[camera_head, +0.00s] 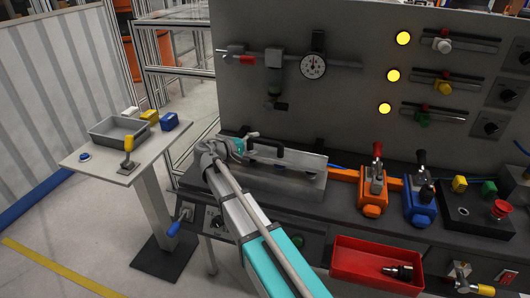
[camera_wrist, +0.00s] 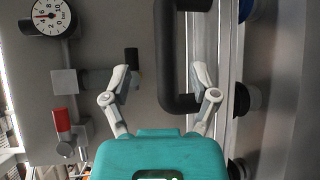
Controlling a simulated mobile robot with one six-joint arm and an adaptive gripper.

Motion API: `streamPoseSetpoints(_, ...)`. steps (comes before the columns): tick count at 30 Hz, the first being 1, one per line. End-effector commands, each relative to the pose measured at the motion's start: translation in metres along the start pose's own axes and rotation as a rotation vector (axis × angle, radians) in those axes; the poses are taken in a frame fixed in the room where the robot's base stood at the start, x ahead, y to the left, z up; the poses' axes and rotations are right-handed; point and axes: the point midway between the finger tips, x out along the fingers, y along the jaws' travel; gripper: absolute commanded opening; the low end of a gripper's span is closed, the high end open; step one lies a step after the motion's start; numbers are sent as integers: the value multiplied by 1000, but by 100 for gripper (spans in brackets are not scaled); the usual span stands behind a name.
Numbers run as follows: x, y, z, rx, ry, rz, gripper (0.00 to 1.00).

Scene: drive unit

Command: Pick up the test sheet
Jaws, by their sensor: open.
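The test sheet (camera_head: 293,183) appears to be the grey metal plate lying along the back of the bench in the head view, with a black bar handle (camera_head: 280,156) on its upper side. In the wrist view, the handle (camera_wrist: 168,60) stands upright in the picture, its bar between my two fingers. The metal of the sheet (camera_wrist: 203,25) runs along the right of the handle. My gripper (camera_wrist: 160,75) is open and empty, its fingers spread. In the head view my gripper (camera_head: 240,146) is at the left end of the handle; contact cannot be told.
An upright grey panel (camera_head: 340,100) with a gauge (camera_head: 313,66) and valves stands behind. Orange (camera_head: 372,190) and blue (camera_head: 419,205) clamp devices stand to the right. A red bin (camera_head: 375,262) is in front. A side table (camera_head: 85,158) with a grey tray stands at left.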

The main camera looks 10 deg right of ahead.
Motion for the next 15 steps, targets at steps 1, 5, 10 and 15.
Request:
streamPoseSetpoints(1, 3, -2, -1, 0, -1, 0, 76)
streamPoseSetpoints(5, 13, -5, -2, 0, -1, 0, 76)
streamPoseSetpoints(10, 33, -10, -5, 0, -2, 0, 76)
streamPoseSetpoints(15, 48, -8, -4, 0, -1, 0, 76)
